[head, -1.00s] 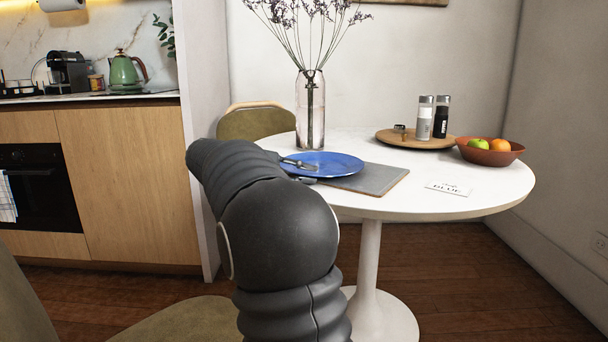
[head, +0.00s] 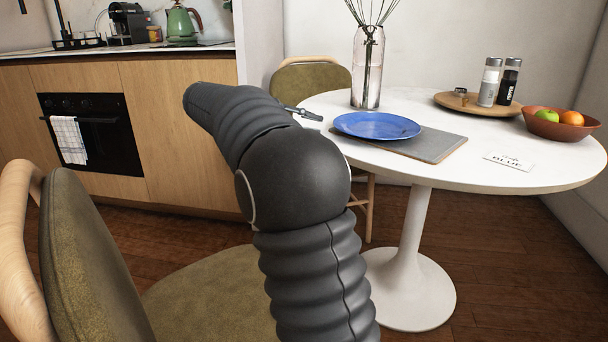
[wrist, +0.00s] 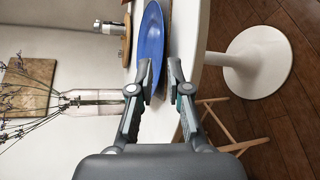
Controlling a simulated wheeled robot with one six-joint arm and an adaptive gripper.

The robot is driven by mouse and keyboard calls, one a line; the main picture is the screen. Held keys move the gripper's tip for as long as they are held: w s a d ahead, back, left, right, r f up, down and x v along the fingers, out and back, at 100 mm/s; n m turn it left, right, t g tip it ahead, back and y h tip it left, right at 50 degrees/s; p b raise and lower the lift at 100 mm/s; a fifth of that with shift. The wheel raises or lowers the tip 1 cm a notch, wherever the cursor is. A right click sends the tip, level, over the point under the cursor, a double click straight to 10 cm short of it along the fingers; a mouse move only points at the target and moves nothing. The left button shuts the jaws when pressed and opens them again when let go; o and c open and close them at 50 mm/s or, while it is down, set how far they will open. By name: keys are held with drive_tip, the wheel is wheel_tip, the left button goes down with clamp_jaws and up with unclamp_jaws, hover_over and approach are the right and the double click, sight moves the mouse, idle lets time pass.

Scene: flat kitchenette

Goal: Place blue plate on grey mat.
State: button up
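The blue plate (head: 377,125) lies flat on the round white table, overlapping the left part of the grey mat (head: 440,146). The right part of the mat is bare. The plate hides the mat's far left part, so I cannot tell how far its left rim reaches past the mat. My gripper (head: 307,114) is at the table's left edge, apart from the plate's left rim. In the wrist view my gripper (wrist: 161,72) has its two fingers spread with nothing held between them. The plate (wrist: 151,38) shows beyond the fingertips there.
A glass vase (head: 367,68) stands behind the plate. A wooden tray (head: 446,102) with two shakers, a fruit bowl (head: 561,124) and a card (head: 509,161) are farther right. Chairs stand behind the table and at front left (head: 90,260). Table space in front of the mat is clear.

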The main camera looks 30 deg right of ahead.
drive_tip(key=shift+s, duration=0.1)
drive_tip(key=s+a+f+t+y, duration=0.5)
drive_tip(key=s+a+f+y, duration=0.2)
drive_tip(key=s+a+f, duration=0.3)
drive_tip(key=s+a+f+t+y, duration=0.5)
drive_tip(key=s+a+f, duration=0.5)
drive_tip(key=s, duration=0.5)
drive_tip(key=shift+s+a+f+n+t+y, duration=0.25)
drive_tip(key=shift+f+t+y, duration=0.2)
drive_tip(key=shift+y, duration=0.55)
